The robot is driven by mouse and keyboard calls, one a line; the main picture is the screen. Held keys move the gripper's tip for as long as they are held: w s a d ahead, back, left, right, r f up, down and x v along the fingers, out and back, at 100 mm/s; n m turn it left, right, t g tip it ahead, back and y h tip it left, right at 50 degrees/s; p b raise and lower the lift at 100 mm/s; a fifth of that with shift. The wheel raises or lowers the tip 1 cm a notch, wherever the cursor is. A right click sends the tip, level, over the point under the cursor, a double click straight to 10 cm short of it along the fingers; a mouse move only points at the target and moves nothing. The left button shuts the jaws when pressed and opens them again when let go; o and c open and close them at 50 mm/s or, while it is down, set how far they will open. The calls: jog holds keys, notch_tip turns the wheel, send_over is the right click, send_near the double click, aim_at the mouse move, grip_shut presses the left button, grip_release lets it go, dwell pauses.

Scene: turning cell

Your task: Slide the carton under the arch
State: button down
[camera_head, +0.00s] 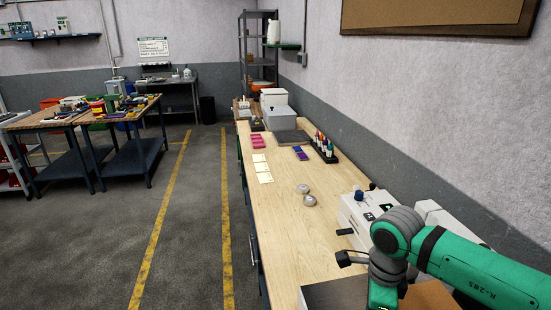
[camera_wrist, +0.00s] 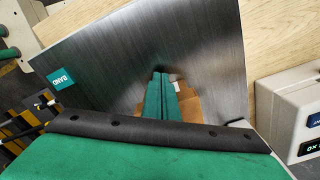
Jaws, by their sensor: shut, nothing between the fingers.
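A brown cardboard carton (camera_wrist: 186,108) shows in the wrist view, mostly hidden behind my gripper's fingers. It is on or just over a brushed metal plate (camera_wrist: 125,55) with a teal label reading BAND (camera_wrist: 61,79). In the head view, brown card (camera_head: 432,294) and the metal plate (camera_head: 335,294) show at the bottom edge, partly behind my arm. My gripper (camera_wrist: 160,75) is shut and empty, its green fingers together over the plate beside the carton. I cannot tell if they touch it. I cannot make out the arch clearly in either view.
A white machine box (camera_wrist: 290,112) with a display stands right of the plate. In the head view, white machines (camera_head: 362,214) line the wall side of the wooden bench (camera_head: 262,215). Two round grey parts (camera_head: 309,200) and a bottle rack (camera_head: 324,147) sit farther along.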

aim_at(401, 304)
jog(key=shift+w+d, duration=0.1)
jog(key=shift+d, duration=0.55)
jog(key=shift+d, duration=0.1)
jog(key=shift+w+d, duration=0.15)
jog(key=shift+d, duration=0.55)
jog(key=shift+w+d, duration=0.15)
jog(key=shift+d, duration=0.55)
jog(key=shift+w+d, duration=0.15)
jog(key=shift+d, duration=0.6)
jog(key=shift+w+d, duration=0.15)
jog(key=shift+d, duration=0.55)
